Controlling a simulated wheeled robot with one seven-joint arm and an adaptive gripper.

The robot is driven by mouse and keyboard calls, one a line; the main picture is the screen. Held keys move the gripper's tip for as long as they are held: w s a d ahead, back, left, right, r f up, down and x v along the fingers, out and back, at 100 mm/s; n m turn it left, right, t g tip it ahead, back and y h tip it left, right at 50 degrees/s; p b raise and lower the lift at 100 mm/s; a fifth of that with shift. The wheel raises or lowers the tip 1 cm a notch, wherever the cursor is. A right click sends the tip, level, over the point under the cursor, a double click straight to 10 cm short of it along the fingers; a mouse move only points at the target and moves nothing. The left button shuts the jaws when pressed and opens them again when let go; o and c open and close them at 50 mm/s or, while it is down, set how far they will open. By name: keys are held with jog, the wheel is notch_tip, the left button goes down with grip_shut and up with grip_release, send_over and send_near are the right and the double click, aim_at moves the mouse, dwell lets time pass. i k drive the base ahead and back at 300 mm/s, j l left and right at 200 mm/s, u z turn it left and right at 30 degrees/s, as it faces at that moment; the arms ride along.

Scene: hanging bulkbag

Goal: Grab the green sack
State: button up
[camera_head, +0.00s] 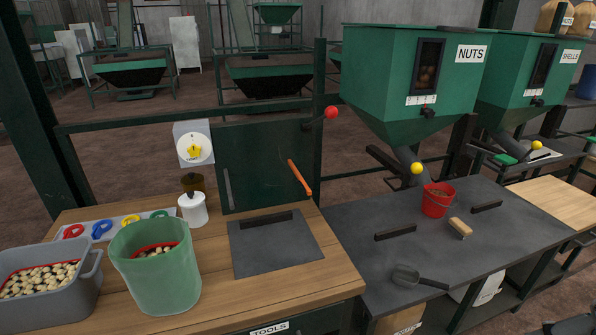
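No clearly recognisable green sack shows in the head camera view. A translucent green, bucket-shaped container (160,283) stands upright on the wooden bench at the front left. Pale nuts and a red rim show inside its top. I cannot tell whether it is a soft sack or a stiff bucket. A small flat green item (503,158) lies at the far right, too small to identify. My gripper is not in view.
A grey tub (50,290) of nuts stands left of the green container, and a white jar (193,209) behind it. A red bucket (437,201), brush (460,228) and scoop (412,277) rest on the dark table. The green NUTS hopper (400,85) overhangs it. Beige sacks (553,18) sit top right.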

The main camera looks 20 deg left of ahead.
aim_at(155, 258)
jog(key=u, duration=1.55)
jog(key=i+l+z, duration=0.25)
jog(key=i, duration=0.2)
jog(key=i+l+z, duration=0.25)
jog(key=i, duration=0.2)
jog(key=k+j, duration=0.05)
jog(key=j, duration=0.05)
